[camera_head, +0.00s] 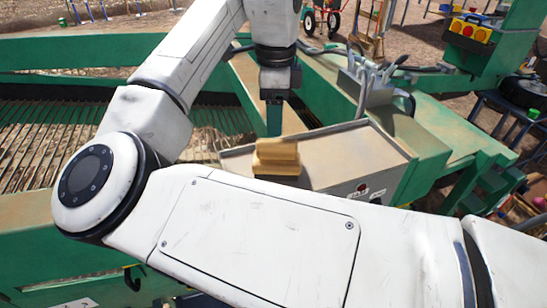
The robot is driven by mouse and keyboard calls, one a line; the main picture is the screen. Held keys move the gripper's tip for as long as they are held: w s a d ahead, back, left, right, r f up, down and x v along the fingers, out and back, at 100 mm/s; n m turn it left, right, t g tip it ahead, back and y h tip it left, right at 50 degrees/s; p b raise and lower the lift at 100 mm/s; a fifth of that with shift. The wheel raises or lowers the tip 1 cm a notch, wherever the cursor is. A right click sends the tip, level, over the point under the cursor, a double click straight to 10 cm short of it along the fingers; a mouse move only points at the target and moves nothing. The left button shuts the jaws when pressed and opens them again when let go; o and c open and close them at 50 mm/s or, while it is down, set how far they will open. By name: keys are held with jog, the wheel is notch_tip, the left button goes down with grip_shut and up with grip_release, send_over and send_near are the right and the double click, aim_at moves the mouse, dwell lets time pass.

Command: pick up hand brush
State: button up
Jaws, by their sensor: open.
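The hand brush (277,158), a tan wooden-looking block in stepped layers, sits on the grey metal box top near its left end. My white arm crosses in front and hides part of the area below the brush. My gripper (274,120) points down just above and behind the brush in the picture. It is open, seen edge-on, so the gap between its fingers does not show. I cannot tell how far it is from the brush; no grip on the brush shows.
The grey box (345,150) has a raised rim and a clear top to the right of the brush. Green machine beams (70,52) surround it. A grey bracket with hoses (375,85) stands behind right. A yellow-buttoned control box (470,30) is at the upper right.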

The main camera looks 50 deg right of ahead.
aim_at(277, 140)
notch_tip(277, 140, down, 2)
jog(key=shift+s+f+p, duration=0.15)
jog(key=shift+f+p, duration=0.3)
jog(key=shift+f, duration=1)
jog(key=shift+s+f+p, duration=0.1)
jog(key=shift+f+p, duration=0.3)
jog(key=shift+f, duration=1)
jog(key=shift+c, duration=0.4)
grip_shut()
